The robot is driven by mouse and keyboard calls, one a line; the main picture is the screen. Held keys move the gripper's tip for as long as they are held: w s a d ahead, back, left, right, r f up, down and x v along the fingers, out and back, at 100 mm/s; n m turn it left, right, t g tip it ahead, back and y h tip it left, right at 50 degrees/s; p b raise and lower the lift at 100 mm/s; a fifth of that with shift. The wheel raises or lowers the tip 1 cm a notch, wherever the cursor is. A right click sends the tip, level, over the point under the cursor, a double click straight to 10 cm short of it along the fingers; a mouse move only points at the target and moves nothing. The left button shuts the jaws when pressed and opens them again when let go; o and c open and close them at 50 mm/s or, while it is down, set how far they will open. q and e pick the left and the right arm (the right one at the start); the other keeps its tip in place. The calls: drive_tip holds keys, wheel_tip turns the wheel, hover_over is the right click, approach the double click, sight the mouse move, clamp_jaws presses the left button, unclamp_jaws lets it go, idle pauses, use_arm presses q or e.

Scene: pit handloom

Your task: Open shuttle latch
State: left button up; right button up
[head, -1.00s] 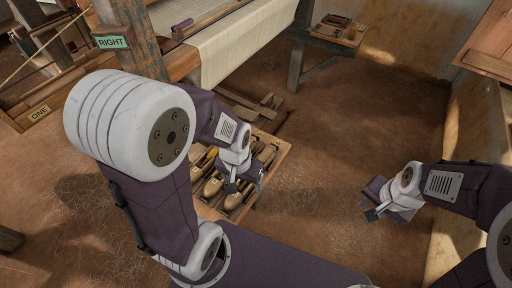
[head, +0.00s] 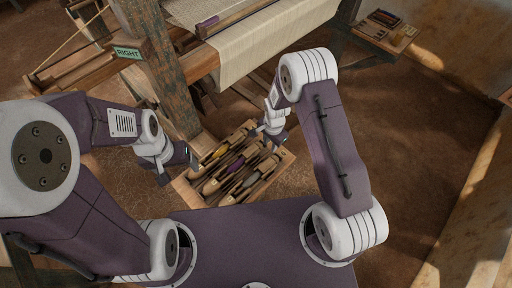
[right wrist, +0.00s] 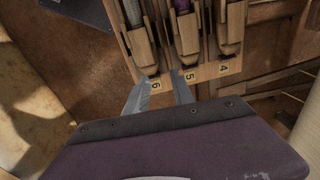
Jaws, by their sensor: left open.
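A wooden tray (head: 281,164) holds several wooden shuttles side by side. One shuttle carries yellow yarn (head: 221,152), one purple yarn (head: 236,165) and one greyish yarn (head: 251,179). In the right wrist view the tray's front strip (right wrist: 205,72) bears the numbers 6, 5 and 4, and the purple-yarn shuttle (right wrist: 188,35) lies above 5. My right gripper (right wrist: 160,80) is open and empty, its fingertips by the strip near 6. In the head view it is at the tray's right side (head: 274,138). My left gripper (head: 176,168) is open beside the tray's left edge. I cannot make out a latch.
A small table (head: 385,32) with tools is at the back right. The floor to the right (head: 425,150) is clear.

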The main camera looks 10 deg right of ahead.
sight(269, 162)
drive_tip(key=shift+g, duration=0.4)
drive_tip(key=s+f, duration=0.1)
drive_tip(key=f, duration=0.1)
drive_tip(key=s+f+p, duration=0.1)
drive_tip(key=f, duration=0.2)
drive_tip(key=s+f+p, duration=0.1)
drive_tip(key=f, duration=0.2)
drive_tip(key=shift+a+f, duration=0.15)
drive_tip(key=shift+f, duration=0.65)
use_arm(q)
wheel_tip(269, 162, up, 3)
drive_tip(key=shift+s+r, duration=0.15)
drive_tip(key=shift+r, duration=0.05)
use_arm(e)
clamp_jaws()
